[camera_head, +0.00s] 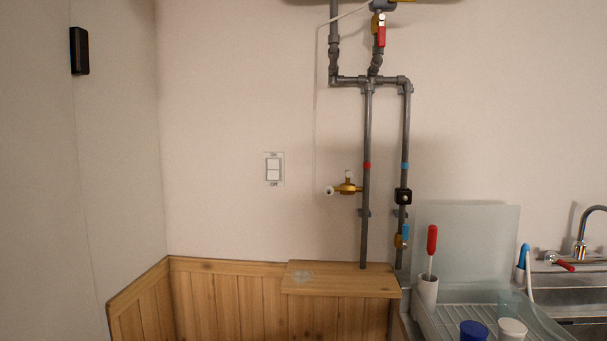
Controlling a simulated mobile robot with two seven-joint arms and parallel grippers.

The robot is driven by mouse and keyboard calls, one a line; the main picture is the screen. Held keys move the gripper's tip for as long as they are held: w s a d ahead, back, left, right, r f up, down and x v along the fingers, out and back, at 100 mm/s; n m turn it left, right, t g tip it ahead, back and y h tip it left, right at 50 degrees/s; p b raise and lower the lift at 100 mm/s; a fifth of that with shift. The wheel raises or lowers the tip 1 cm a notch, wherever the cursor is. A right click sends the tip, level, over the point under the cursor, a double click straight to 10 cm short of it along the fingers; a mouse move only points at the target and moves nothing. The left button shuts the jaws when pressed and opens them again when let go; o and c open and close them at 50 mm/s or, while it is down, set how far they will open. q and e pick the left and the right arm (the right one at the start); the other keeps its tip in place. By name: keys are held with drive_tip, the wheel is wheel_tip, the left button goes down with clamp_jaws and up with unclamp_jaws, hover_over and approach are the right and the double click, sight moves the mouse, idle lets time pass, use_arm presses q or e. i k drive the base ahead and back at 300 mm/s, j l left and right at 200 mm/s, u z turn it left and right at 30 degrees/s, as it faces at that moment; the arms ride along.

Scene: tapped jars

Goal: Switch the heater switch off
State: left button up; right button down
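A white heater switch (274,169) is on the back wall, left of the pipes. It is a rocker on a pale plate, with small lettering that reads ON above and OFF below. Which half of the rocker is pressed in is too small to tell. Nothing touches the switch. Neither of my grippers shows in the head view.
Grey pipes (367,215) with valves run down the wall right of the switch. A brass tap (347,188) sticks out beside them. A wooden ledge (342,278) is below. A dish rack (455,318) and sink (588,290) are at right. The wall around the switch is clear.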

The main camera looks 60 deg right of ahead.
sight(273, 164)
drive_tip(key=i+l+z, duration=0.1)
drive_tip(key=i+z, duration=0.15)
drive_tip(key=z, duration=0.15)
drive_tip(key=i+z, duration=0.5)
drive_tip(key=z, duration=0.25)
drive_tip(key=i+j+z, duration=0.1)
drive_tip(key=i+z, duration=0.35)
